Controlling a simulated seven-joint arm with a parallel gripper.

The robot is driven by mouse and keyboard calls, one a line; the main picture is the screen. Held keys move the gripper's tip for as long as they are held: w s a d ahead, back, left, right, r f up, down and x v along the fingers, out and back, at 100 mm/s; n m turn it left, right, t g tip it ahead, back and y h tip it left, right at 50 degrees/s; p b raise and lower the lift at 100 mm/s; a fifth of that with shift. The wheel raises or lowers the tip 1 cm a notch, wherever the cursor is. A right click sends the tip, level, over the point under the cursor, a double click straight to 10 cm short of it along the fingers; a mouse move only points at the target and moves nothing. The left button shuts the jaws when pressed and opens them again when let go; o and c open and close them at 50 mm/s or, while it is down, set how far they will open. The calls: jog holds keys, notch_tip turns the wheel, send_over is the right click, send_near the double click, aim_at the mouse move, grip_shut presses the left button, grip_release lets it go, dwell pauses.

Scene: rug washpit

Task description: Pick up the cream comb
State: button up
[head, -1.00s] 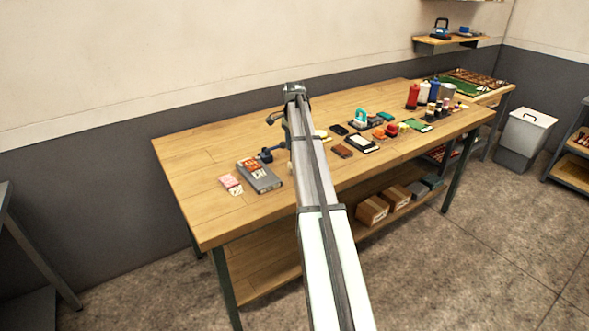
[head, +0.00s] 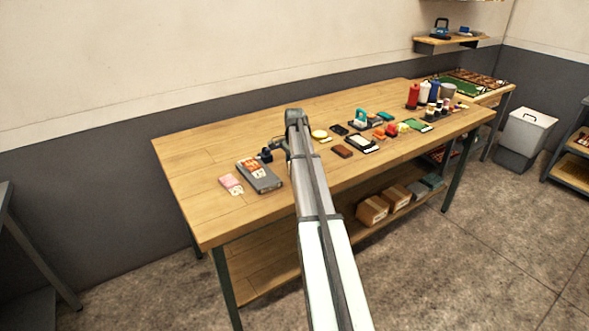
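I cannot make out the cream comb for certain. A small pale yellow piece (head: 326,140) lies on the workbench just right of my arm, beside a round yellow item (head: 319,133); it is too small to tell whether it is a comb. My gripper (head: 277,146) is at the far end of my arm, low over the middle of the bench, left of these pieces. It overlaps a dark blue item (head: 265,155) in the picture; I cannot tell whether they touch. Its fingers are too small and dark to read. My arm hides part of the bench.
The wooden workbench (head: 200,190) has a grey box (head: 262,178) and a pink packet (head: 230,183) at left. Several small items, including a brown block (head: 342,151), lie right of my arm. Bottles (head: 412,97) stand at the right end. The bench's left end is clear.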

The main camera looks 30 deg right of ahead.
grip_shut()
dwell(0.3)
jog(key=shift+r, duration=0.1)
notch_tip(320, 180, up, 10)
jog(key=shift+f, duration=0.1)
dwell(0.6)
jog(key=c, duration=0.6)
grip_release()
grip_shut()
